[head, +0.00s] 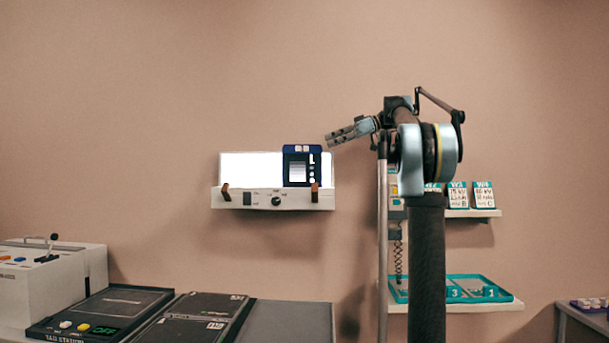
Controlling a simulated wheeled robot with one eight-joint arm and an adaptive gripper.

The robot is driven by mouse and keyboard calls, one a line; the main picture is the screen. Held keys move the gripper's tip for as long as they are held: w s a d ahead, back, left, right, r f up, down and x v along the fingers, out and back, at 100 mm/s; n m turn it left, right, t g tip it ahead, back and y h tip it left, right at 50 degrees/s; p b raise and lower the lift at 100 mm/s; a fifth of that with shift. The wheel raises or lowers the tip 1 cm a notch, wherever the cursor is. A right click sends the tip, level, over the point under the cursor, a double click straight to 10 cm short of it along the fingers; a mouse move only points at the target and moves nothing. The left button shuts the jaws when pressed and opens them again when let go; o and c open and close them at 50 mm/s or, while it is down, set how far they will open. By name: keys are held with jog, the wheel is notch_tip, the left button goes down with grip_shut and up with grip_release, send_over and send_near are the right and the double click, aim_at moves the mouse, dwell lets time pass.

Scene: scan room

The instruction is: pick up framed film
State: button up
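A framed film (300,182) with a dark blue frame stands upright against the right part of a lit white viewer panel on the wall. It shows a grey picture area and small white marks. My gripper (329,140) is up and to the right of the film, pointing left and slightly down. It appears apart from the film, though the depth between them is hard to judge. Its fingers are small and seen from the side, so I cannot tell whether they are open. I see nothing hanging from them.
The wall viewer (240,200) has a ledge with two brown clips and a knob. Dark cassettes (200,306) lie on the bench at lower left beside a grey console (60,285). Wall shelves with cards (458,196) and a teal tray (450,297) are partly behind my arm.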

aim_at(302, 151)
jog(key=x, duration=1.2)
jog(key=shift+a+f, duration=0.1)
jog(key=shift+a, duration=0.25)
grip_shut()
